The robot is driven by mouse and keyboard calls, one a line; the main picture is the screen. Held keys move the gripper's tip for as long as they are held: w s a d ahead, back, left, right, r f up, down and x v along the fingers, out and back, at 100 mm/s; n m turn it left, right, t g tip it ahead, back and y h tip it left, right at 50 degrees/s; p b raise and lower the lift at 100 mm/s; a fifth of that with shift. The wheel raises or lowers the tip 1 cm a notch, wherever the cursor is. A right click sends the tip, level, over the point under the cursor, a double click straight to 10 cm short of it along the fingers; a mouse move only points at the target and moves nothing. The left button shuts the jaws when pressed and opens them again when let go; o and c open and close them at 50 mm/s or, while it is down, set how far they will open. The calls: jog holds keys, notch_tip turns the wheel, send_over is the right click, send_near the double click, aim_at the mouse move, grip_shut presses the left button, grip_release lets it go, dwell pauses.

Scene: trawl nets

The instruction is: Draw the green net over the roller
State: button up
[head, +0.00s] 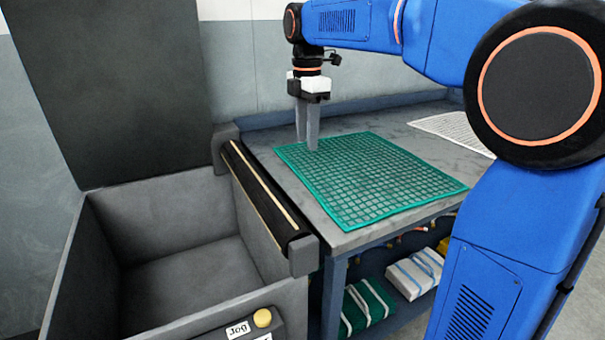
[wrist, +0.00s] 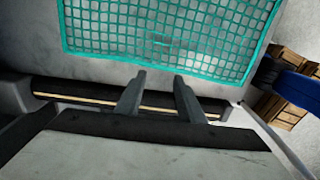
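The green net (head: 375,180) lies flat on the grey table. Its left edge is nearest the roller, with a strip of bare table between them. The dark roller (head: 262,200), with a pale stripe along it, sits between the table and a grey bin. My gripper (head: 308,146) points down near the net's far-left part, its two fingers apart and nothing between them. In the wrist view my gripper (wrist: 160,76) has its fingertips just short of the edge of the net (wrist: 160,30), and the roller (wrist: 75,92) passes behind the fingers. Fingertip height above the table is unclear.
The open grey bin (head: 95,240) stands left of the roller, its lid raised. A panel with a yellow button (head: 262,318) and a "Jog" label is at the front. A white net (head: 455,130) lies at the table's back right. Folded nets (head: 368,305) fill the shelf below.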

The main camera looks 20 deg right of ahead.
aim_at(307, 180)
jog(key=shift+f, duration=4.95)
grip_shut()
notch_tip(307, 180, up, 7)
jog(key=shift+f, duration=0.1)
